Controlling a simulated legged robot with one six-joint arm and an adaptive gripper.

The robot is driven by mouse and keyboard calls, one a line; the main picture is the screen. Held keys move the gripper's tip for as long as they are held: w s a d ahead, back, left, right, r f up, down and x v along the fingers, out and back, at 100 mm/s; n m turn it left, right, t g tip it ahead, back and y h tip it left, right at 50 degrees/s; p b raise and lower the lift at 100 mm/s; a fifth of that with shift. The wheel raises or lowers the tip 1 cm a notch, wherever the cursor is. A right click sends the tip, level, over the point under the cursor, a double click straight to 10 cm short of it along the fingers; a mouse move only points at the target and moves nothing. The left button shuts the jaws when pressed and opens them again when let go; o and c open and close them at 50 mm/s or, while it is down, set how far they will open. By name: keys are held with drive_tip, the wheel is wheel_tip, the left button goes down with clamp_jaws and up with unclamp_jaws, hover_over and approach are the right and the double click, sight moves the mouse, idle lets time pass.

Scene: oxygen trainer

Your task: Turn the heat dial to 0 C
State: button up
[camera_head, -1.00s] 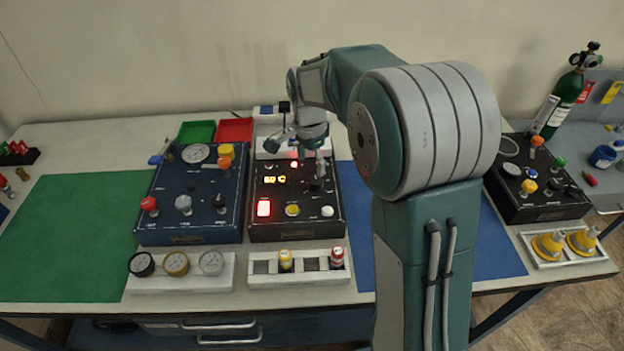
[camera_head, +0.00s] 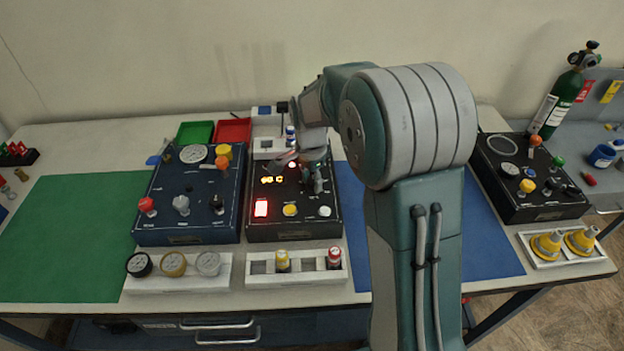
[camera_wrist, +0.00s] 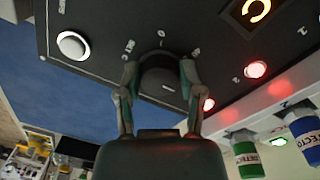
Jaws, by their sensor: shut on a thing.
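The heat dial (camera_wrist: 160,78) is a round black knob on the black control box (camera_head: 294,233), with small white scale marks around it in the wrist view. My gripper (camera_wrist: 159,70) has one finger on each side of the knob and is shut on it. In the head view my gripper (camera_head: 312,180) is at the box's upper right and mostly covers the dial. The orange display (camera_head: 273,180) on the box shows two digits and a C; the digits are blurred, perhaps 60. A curved part of the display (camera_wrist: 256,9) shows in the wrist view.
A lit red button (camera_head: 261,208), a yellow button (camera_head: 290,210) and a white button (camera_head: 325,211) lie on the box's front. A blue valve box (camera_head: 190,237) stands close on the left. A rack (camera_head: 309,264) with bottles stands in front.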

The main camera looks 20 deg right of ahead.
drive_tip(key=shift+w+d+n, duration=0.1)
drive_tip(key=shift+d+n, duration=0.05)
drive_tip(key=shift+n, duration=0.25)
drive_tip(key=n, duration=0.4)
drive_tip(key=shift+n, duration=0.4)
drive_tip(key=n, duration=0.6)
drive_tip(key=shift+r+t, duration=0.1)
drive_tip(key=shift+t, duration=0.2)
drive_tip(key=n, duration=0.6)
drive_tip(key=shift+n, duration=0.4)
drive_tip(key=n, duration=0.5)
drive_tip(key=shift+t, duration=0.3)
drive_tip(key=shift+n, duration=0.3)
drive_tip(key=o, duration=1.2)
drive_tip(key=shift+c, duration=0.2)
